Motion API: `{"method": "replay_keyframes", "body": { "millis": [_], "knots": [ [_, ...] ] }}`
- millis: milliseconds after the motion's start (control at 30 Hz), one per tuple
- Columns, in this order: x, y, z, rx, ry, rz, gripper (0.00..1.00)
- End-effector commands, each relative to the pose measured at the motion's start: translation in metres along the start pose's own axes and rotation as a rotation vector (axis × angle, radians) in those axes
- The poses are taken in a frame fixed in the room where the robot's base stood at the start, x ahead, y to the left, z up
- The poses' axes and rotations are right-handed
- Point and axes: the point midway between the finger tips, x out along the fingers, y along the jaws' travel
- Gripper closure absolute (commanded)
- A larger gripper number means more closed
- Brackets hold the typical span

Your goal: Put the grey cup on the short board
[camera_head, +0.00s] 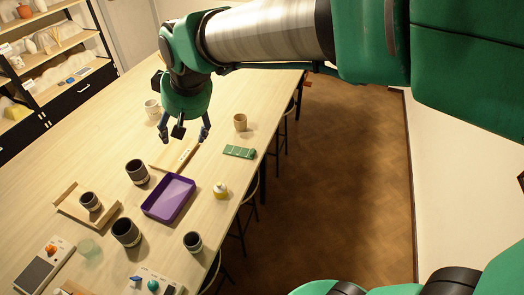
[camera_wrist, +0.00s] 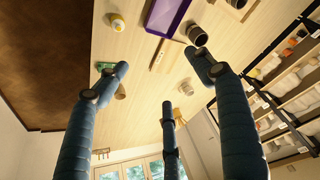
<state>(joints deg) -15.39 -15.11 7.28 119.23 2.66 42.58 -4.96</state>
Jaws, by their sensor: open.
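My gripper (camera_head: 185,138) is open and empty above the far part of the table; its spread fingers also show in the wrist view (camera_wrist: 161,72). Several dark grey cups with paler bases stand upright: one left of the purple tray (camera_head: 137,171), a bigger one nearer (camera_head: 126,232), one at the near right (camera_head: 193,241), and a smaller one (camera_head: 90,201) on a wooden board (camera_head: 70,206). I cannot tell which is the task's grey cup. Another narrow wooden board (camera_head: 160,153) lies below my gripper, partly hidden. I cannot tell which board is the short one.
The purple tray (camera_head: 168,198) looks empty. A yellow-and-white item (camera_head: 220,190), a green slab (camera_head: 239,152), a tan cup (camera_head: 240,122) and a pale cup (camera_head: 152,108) stand around. Small items crowd the near edge. Shelves (camera_head: 75,85) stand left.

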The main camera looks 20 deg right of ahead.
Motion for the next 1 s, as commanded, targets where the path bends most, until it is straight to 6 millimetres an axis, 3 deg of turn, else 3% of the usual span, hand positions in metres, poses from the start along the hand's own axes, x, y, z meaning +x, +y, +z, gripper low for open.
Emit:
{"method": "replay_keyframes", "body": {
  "millis": [100,300,600,800,1000],
  "knots": [
    [-0.028,0.021,0.034,0.044,0.009,0.024,0.32],
    [-0.065,0.046,0.095,0.119,0.019,0.063,0.32],
    [-0.099,0.067,0.189,0.229,0.031,0.121,0.32],
    [-0.107,0.071,0.230,0.275,0.035,0.147,0.32],
    [-0.109,0.072,0.243,0.292,0.036,0.155,0.32]
  ]
}}
